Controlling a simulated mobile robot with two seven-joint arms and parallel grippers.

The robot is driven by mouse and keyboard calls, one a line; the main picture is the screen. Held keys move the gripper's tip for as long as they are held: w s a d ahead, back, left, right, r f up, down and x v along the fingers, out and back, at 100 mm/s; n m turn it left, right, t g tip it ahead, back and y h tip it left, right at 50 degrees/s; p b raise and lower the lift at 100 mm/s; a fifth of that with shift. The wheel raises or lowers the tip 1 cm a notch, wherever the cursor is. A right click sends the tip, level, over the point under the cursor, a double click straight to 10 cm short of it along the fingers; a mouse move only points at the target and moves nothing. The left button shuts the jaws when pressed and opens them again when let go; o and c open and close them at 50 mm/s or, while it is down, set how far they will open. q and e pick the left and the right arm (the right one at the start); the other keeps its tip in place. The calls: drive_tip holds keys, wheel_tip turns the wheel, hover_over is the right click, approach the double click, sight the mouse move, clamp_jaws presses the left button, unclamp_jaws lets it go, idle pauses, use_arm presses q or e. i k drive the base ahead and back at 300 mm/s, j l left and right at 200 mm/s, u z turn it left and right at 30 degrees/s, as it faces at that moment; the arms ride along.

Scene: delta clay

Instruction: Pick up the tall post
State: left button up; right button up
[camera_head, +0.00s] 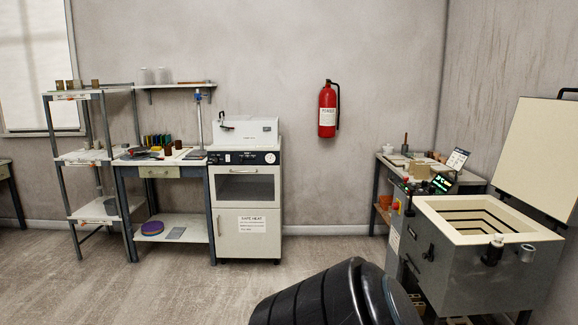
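I cannot tell for certain which thing is the tall post. Several small brown post-like pieces (76,85) stand upright on the top of the grey rack at the far left; they are too small to compare in height. A thin blue-topped upright (198,118) stands on the workbench beside the white oven. A slim dark upright piece (405,144) stands on the side table at the right. Neither of my grippers is in view.
The grey rack (91,157), workbench (188,163) and white oven cabinet (245,187) line the back wall. A side table (379,163) and an open kiln (470,262) stand at the right. A red extinguisher (327,112) hangs on the wall.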

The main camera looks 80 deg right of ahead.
sight(421, 171)
drive_tip(key=z, duration=3.45)
drive_tip(key=i+j+u, duration=0.4)
drive_tip(key=i, duration=0.55)
drive_tip(key=i+u, duration=0.4)
drive_tip(key=i, duration=1.9)
drive_tip(key=i+z, duration=0.35)
drive_tip(key=i, duration=0.25)
drive_tip(key=i+j+z, duration=0.3)
drive_tip(key=i, duration=0.3)
